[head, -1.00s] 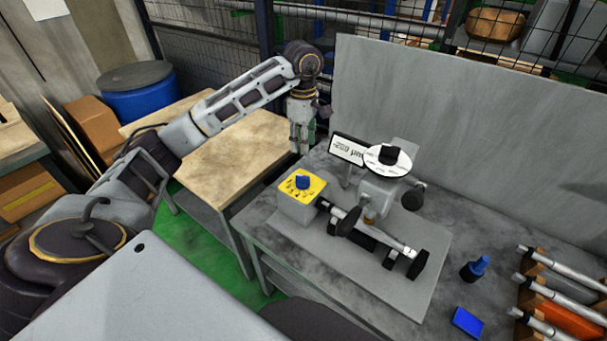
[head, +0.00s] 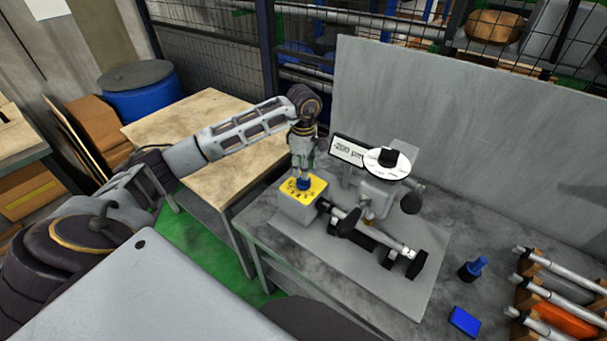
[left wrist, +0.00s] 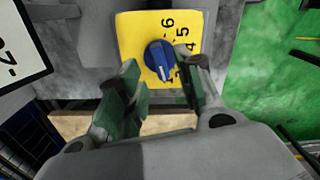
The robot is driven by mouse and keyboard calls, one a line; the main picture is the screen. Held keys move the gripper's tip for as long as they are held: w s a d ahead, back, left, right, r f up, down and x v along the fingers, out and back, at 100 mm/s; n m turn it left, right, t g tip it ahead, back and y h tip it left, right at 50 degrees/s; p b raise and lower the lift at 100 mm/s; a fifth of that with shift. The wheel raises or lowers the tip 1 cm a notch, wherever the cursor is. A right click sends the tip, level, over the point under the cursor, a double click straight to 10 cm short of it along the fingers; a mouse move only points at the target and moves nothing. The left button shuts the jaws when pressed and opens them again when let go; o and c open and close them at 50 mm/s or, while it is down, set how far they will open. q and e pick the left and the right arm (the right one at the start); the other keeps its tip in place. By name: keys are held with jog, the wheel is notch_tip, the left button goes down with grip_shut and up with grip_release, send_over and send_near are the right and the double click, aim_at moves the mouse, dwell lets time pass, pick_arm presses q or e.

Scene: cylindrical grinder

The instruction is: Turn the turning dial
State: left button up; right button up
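The turning dial (head: 303,183) is a blue knob on the yellow, numbered top (head: 316,189) of a grey box on the grinder. In the left wrist view the blue dial (left wrist: 158,60) shows near the top middle, with numbers such as 4, 5 and 6 beside it. My left gripper (head: 303,175) points down right over the dial. In the left wrist view its two fingers (left wrist: 160,88) are apart, with the dial just ahead of and between the tips; I cannot tell if they touch it. My right gripper is not in view.
The grinder (head: 375,200) with a white round disc on top and a display sign (head: 348,151) stands right of the dial. A blue bottle (head: 473,268), a blue block (head: 465,321) and a rack of rods (head: 560,290) lie further right. A wooden table (head: 215,150) stands left.

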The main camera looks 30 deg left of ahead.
aim_at(304, 182)
pick_arm(q)
jog(key=shift+f, duration=1.85)
grip_shut()
